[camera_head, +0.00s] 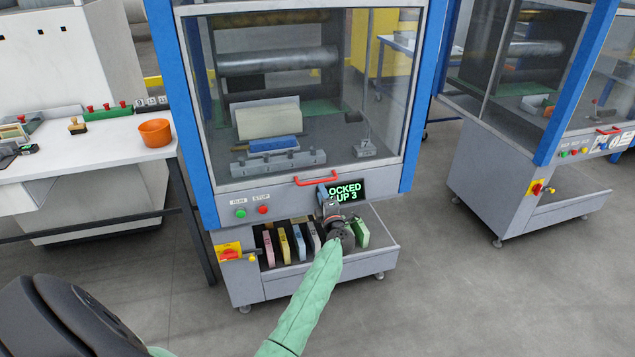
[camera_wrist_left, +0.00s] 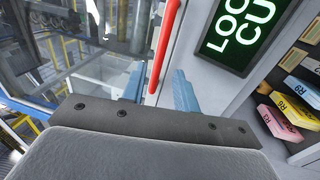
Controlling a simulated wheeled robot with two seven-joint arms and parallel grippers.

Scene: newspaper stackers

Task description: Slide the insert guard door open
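The insert guard door (camera_head: 225,120) is a large clear pane in the blue-framed machine, and it is down over the opening. Its red bar handle (camera_head: 317,179) is at the pane's lower edge. My left gripper (camera_head: 323,194) is just below the handle, partly covering the display. In the left wrist view its two blue fingers (camera_wrist_left: 158,88) are apart, with the red handle (camera_wrist_left: 165,45) showing between and beyond them. I cannot tell whether they touch it. My right gripper is not in view.
A green-lit display (camera_head: 349,190) reads partly "OCKED" and "UP 3". Green and red buttons (camera_head: 251,211) sit left of the handle. A lower tray (camera_head: 285,281) holds several coloured cassettes. A white table (camera_head: 90,160) with an orange pot (camera_head: 155,133) stands left, a similar machine (camera_head: 500,150) right.

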